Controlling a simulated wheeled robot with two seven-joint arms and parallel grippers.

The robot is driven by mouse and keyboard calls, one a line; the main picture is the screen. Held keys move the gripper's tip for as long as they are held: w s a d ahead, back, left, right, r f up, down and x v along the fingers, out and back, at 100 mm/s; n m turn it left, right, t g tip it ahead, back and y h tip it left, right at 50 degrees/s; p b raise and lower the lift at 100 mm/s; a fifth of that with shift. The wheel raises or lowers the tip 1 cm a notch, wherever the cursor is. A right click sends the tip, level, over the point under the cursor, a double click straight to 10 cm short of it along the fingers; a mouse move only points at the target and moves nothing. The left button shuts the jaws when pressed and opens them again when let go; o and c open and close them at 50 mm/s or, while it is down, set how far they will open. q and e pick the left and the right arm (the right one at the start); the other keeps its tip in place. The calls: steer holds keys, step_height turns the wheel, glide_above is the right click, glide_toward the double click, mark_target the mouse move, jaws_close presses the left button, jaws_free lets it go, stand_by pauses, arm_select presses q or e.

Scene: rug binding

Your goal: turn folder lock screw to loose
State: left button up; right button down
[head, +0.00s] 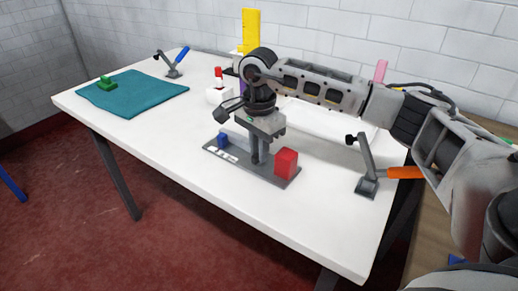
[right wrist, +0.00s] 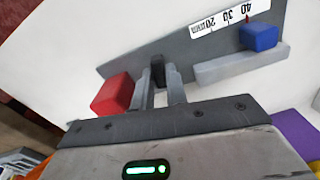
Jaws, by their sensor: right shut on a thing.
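The folder (head: 226,156) is a dark grey plate on the white table, with a red block (head: 286,162) at its right end and a blue block (head: 223,140) at its left. In the right wrist view, the blue block (right wrist: 259,37) sits by a white scale (right wrist: 230,17), with a red mark close to 40. My right gripper (head: 259,158) points down over the plate's middle. Its fingers are shut on a dark upright piece, seemingly the lock screw (right wrist: 157,69), beside the red block (right wrist: 113,94). The fingers mostly hide this screw in the head view. My left gripper is out of view.
A teal cloth (head: 140,98) with a green piece (head: 106,83) lies at the left. A blue-handled clamp (head: 173,66) stands behind it. An orange-handled clamp (head: 367,183) stands right of the folder. A yellow upright piece (head: 250,28) stands at the back. The front tabletop is clear.

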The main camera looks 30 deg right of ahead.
stand_by(0.4)
steer(key=c, duration=1.4)
jaws_free()
arm_select(q)
steer(key=shift+p, duration=0.45)
arm_select(e)
step_height(320, 180, up, 16)
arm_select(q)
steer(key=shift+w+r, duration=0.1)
